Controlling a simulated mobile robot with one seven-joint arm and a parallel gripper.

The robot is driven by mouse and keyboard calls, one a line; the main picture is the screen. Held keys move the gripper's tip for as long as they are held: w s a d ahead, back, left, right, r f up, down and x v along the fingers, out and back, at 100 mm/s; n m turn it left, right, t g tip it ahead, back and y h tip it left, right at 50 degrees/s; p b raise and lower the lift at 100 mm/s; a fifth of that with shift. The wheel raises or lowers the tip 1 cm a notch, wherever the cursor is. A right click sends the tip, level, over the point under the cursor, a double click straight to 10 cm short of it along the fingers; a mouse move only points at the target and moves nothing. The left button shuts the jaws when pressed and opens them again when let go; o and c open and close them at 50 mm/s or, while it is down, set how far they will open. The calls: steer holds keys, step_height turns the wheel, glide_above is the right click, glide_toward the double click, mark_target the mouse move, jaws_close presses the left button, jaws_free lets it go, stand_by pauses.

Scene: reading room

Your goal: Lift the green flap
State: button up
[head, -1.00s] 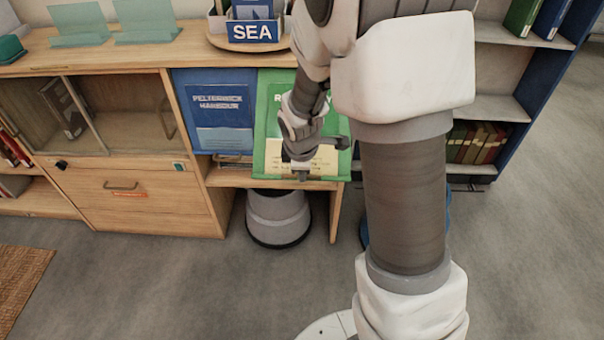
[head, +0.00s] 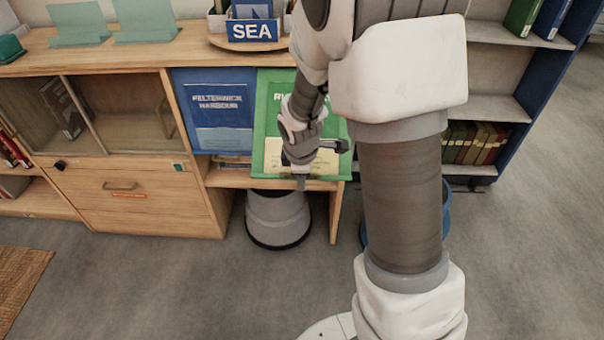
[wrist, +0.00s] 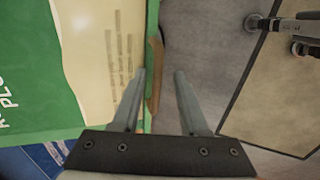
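The green flap (head: 262,112) is a sloping panel with a cream sheet on it, at the right end of the wooden cabinet. It looks closed. My forearm and wrist hide part of it in the head view. My gripper (head: 301,184) is at the flap's lower edge. In the wrist view the green flap (wrist: 40,135) fills the left side, and its edge runs between the two fingers of my gripper (wrist: 160,72). The fingers are apart, the left one over the flap's edge and the right one over the floor. I cannot tell whether a finger touches the flap.
A blue panel (head: 218,110) sits left of the flap. A wooden shelf edge (head: 235,178) runs under both panels. A grey round bin (head: 277,220) stands on the floor below. A SEA box (head: 252,30) is on the cabinet top. Open floor lies in front.

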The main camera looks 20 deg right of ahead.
steer(key=shift+w+r, duration=0.1)
steer(key=shift+r, duration=0.05)
steer(key=shift+r, duration=0.3)
steer(key=p+v, duration=0.5)
steer(key=v, duration=1.1)
steer(key=shift+s+r, duration=0.2)
steer(key=shift+s, duration=0.2)
steer(key=shift+a, duration=0.1)
steer(key=shift+r, duration=0.1)
step_height(320, 180, up, 20)
steer(key=w+p, duration=0.1)
steer(key=p, duration=1.6)
steer(key=shift+w+d+p, duration=0.2)
steer(key=shift+d+p, duration=0.05)
steer(key=shift+p, duration=0.05)
